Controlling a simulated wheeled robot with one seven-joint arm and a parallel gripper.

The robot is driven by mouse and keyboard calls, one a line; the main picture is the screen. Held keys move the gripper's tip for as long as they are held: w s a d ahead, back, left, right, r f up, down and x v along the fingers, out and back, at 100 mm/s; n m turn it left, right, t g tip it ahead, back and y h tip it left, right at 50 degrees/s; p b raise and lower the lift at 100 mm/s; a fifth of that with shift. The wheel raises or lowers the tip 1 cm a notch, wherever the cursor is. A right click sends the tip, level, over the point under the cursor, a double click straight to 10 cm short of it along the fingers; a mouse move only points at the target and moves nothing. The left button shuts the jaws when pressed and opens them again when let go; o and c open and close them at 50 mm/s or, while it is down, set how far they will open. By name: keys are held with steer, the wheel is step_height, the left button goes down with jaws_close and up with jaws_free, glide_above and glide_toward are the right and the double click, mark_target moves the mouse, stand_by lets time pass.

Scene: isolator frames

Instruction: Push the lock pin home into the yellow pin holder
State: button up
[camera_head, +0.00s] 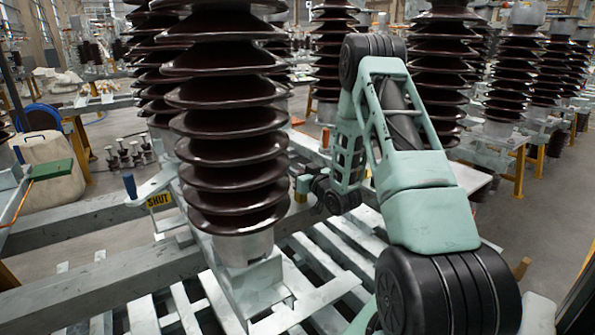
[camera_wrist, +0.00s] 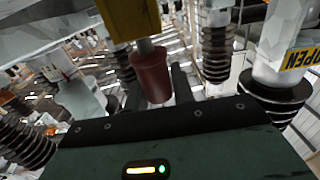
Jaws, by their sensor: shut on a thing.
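In the wrist view the lock pin shows as a red-brown cylindrical grip (camera_wrist: 152,78) on a short grey shaft. The shaft runs up to the underside of the yellow pin holder (camera_wrist: 130,18) at the top edge; how deep it sits inside is hidden. My gripper (camera_wrist: 158,92) is shut on the red-brown grip, with a dark finger on each side. In the head view my arm reaches behind the front insulator. A small yellow piece (camera_head: 300,197), likely the holder, shows there beside my wrist; the fingers and pin cannot be made out.
A large brown ribbed insulator (camera_head: 228,120) stands just left of my arm. A blue-handled lever (camera_head: 130,186) sits by a yellow SHUT label (camera_head: 159,199). The wrist view shows an OPEN label (camera_wrist: 302,57) on a grey post at right. Slatted grey beams (camera_head: 300,310) lie below.

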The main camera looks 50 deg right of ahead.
steer(key=shift+f+b, duration=0.35)
steer(key=shift+f, duration=0.1)
steer(key=o, duration=1.1)
steer(key=shift+s, duration=0.1)
steer(key=p+v, duration=0.1)
steer(key=v, duration=1.6)
steer(key=shift+s, duration=0.15)
